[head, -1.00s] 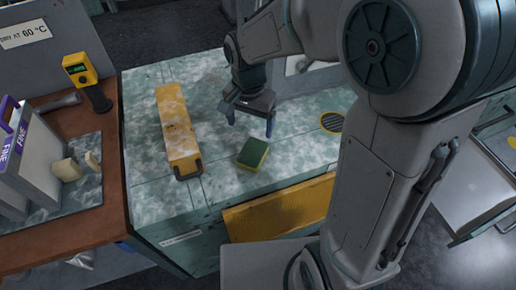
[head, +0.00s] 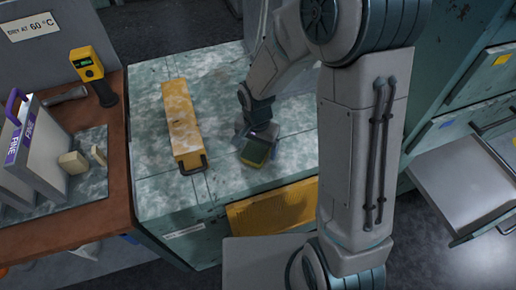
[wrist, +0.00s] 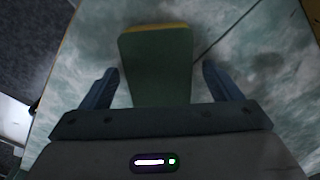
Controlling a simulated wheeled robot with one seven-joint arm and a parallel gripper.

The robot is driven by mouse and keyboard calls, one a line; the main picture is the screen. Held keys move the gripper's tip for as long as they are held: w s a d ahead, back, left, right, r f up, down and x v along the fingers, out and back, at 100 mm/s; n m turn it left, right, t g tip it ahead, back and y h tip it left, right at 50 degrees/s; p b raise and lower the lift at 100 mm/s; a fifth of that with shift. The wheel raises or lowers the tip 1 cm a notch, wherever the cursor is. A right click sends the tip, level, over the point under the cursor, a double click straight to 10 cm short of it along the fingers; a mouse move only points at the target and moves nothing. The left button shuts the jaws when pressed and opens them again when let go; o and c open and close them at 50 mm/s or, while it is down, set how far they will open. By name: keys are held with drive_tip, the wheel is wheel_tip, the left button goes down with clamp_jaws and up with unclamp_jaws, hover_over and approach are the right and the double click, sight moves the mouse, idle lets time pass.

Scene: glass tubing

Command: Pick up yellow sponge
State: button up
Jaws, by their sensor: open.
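The yellow sponge (head: 257,152) has a dark green face on top and lies on the marbled green-white worktop (head: 225,80) near its front edge. My gripper (head: 257,146) is right over it in the head view and hides part of it. In the wrist view the sponge (wrist: 157,65) shows its green face, with a thin yellow strip at its far end. My gripper's blue fingers (wrist: 157,88) are open, one on each side of the sponge, with a gap at both sides. The sponge's near end is hidden behind the gripper body.
A long yellow box with a dark handle (head: 182,125) lies left of the sponge. A brown bench (head: 115,170) with a yellow-headed handheld device (head: 88,66) stands farther left. A yellow panel (head: 270,206) is on the worktop's front. An open drawer (head: 470,185) is at right.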

sight(257, 147)
drive_tip(key=c, duration=1.1)
drive_tip(key=shift+c, duration=0.2)
drive_tip(key=shift+r, duration=0.6)
wheel_tip(257, 147, up, 3)
drive_tip(key=shift+f, duration=0.2)
drive_tip(key=s+d+r+b, duration=0.1)
drive_tip(key=s+d+r, duration=0.2)
drive_tip(key=d+r, duration=0.4)
drive_tip(key=d, duration=0.4)
drive_tip(key=shift+d, duration=0.15)
drive_tip(key=shift+o, duration=0.7)
